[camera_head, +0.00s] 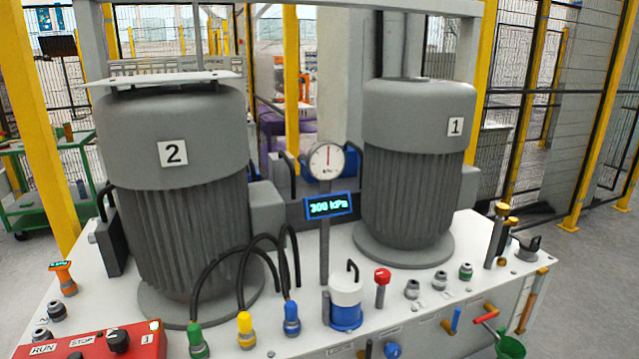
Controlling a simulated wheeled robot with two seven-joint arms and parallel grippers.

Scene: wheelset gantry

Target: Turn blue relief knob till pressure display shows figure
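A blue round knob (392,350) shows at the bottom edge, on the front face of the white bench; its lower part is cut off by the frame. The pressure display (330,206) is a blue-framed screen on a post in the middle, lit with cyan figures that look like 300 kPa; the last digit is not fully clear. A round white dial gauge (327,161) with a red needle pointing up sits above it. Neither of my grippers is in view.
Two grey motors, marked 2 (174,153) and 1 (455,127), stand on the white bench (300,343). Black hoses end in green, yellow and blue connectors.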

